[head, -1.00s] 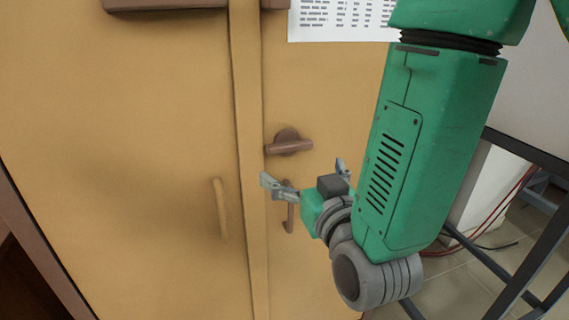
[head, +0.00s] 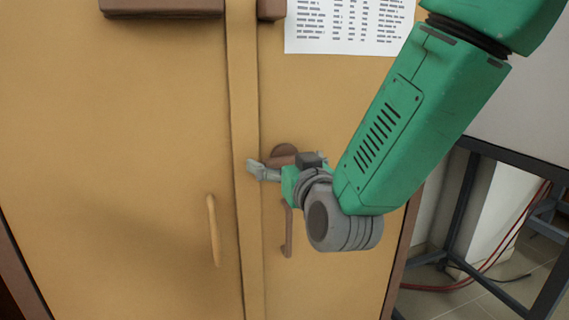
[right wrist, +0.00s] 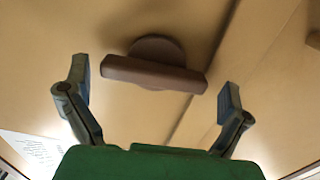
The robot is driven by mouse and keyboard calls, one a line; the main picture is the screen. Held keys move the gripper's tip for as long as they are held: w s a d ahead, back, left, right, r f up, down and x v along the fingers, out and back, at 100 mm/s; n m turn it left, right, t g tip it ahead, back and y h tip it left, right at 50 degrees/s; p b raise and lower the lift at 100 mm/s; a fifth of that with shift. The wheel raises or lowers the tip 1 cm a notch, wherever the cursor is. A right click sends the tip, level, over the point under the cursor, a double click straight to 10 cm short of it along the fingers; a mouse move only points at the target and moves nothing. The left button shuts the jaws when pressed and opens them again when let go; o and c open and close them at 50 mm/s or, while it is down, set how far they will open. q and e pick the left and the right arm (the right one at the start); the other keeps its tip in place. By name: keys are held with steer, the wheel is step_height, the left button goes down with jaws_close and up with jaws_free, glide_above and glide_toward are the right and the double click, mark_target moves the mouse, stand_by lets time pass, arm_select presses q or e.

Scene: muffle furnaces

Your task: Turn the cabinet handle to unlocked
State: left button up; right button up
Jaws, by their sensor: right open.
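The brown turning handle (head: 284,151) sits on a round base on the right door of the tan cabinet (head: 140,140). In the head view it is partly hidden behind my right gripper (head: 268,170). In the right wrist view the handle (right wrist: 153,74) is a bar lying nearly crosswise, slightly tilted. The two fingers of my right gripper (right wrist: 155,86) are spread apart, one near each end of the bar. I cannot tell whether either finger touches it. My left gripper is not in view.
Below the turning handle is a brown pull handle (head: 287,230); a tan one (head: 214,230) is on the left door. A printed sheet (head: 350,25) hangs above. A dark metal frame (head: 462,205) and red cables (head: 505,250) stand at the right.

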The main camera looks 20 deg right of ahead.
steer(key=shift+d+f, duration=0.1)
steer(key=shift+d, duration=0.55)
steer(key=shift+c, duration=0.5)
steer(key=shift+a, duration=0.1)
steer(key=c, duration=0.6)
steer(key=shift+a, duration=0.25)
steer(key=c, duration=0.4)
steer(key=shift+o, duration=0.2)
steer(key=shift+a+r, duration=0.2)
steer(key=shift+a, duration=0.05)
steer(key=shift+d, duration=0.25)
steer(key=shift+m, duration=1.9)
steer(key=m+b, duration=0.1)
steer(key=m, duration=0.4)
steer(key=shift+w+d+f, duration=0.1)
steer(key=shift+d, duration=0.05)
steer(key=m+b, duration=0.1)
steer(key=m, duration=0.4)
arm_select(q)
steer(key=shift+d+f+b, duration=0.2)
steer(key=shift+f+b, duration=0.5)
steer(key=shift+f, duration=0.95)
arm_select(e)
steer(key=shift+f+m, duration=0.15)
steer(key=shift+m, duration=1.95)
